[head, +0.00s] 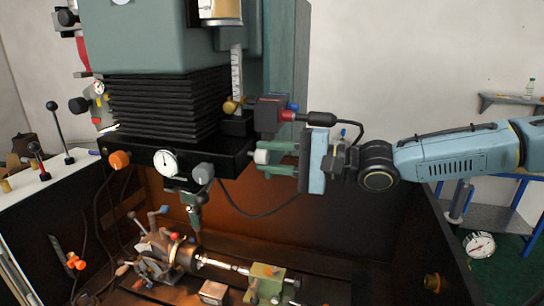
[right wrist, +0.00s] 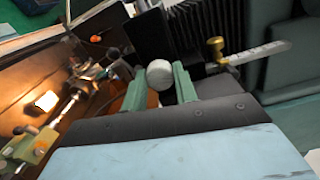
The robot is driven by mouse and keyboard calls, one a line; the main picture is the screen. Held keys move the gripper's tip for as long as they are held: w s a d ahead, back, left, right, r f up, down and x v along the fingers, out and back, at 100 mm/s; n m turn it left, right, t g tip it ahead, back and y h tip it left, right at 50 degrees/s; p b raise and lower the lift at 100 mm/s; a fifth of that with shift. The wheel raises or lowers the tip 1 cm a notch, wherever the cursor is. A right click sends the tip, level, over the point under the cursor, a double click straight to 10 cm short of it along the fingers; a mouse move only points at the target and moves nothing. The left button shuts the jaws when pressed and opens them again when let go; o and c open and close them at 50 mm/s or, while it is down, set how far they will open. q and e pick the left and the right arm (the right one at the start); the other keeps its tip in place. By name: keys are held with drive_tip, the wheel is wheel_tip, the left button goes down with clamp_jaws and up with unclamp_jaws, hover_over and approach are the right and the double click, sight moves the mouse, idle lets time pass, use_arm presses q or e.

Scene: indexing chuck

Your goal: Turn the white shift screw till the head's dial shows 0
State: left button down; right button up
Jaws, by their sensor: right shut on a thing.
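The white shift screw (head: 261,156) sticks out at the right end of the machine's black head block (head: 232,157). My right gripper (head: 268,158) comes in from the right, with one green finger above the screw and one below, shut on it. In the right wrist view the screw (right wrist: 159,74) shows as a pale round knob between the two green fingers (right wrist: 160,85). The head's dial (head: 165,162) is a small white round face on the front of the block. Its needle is too small to read surely. My left gripper is not in view.
An orange knob (head: 119,159) and a grey knob (head: 204,172) flank the dial. A dark box with a red and blue end (head: 270,115) sits just above my right fingers. A brass knob (right wrist: 216,46) and a white scale (right wrist: 262,53) are close by. A dark cable hangs below the block.

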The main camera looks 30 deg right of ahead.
drive_tip(key=o, duration=1)
drive_tip(key=shift+c, duration=0.2)
drive_tip(key=shift+s+d, duration=0.1)
drive_tip(key=shift+s, duration=0.05)
drive_tip(key=shift+s+d+r, duration=0.15)
drive_tip(key=shift+s+d, duration=0.3)
drive_tip(key=b+v, duration=0.1)
drive_tip(key=v, duration=1)
drive_tip(key=shift+s+d, duration=0.15)
drive_tip(key=shift+s, duration=0.2)
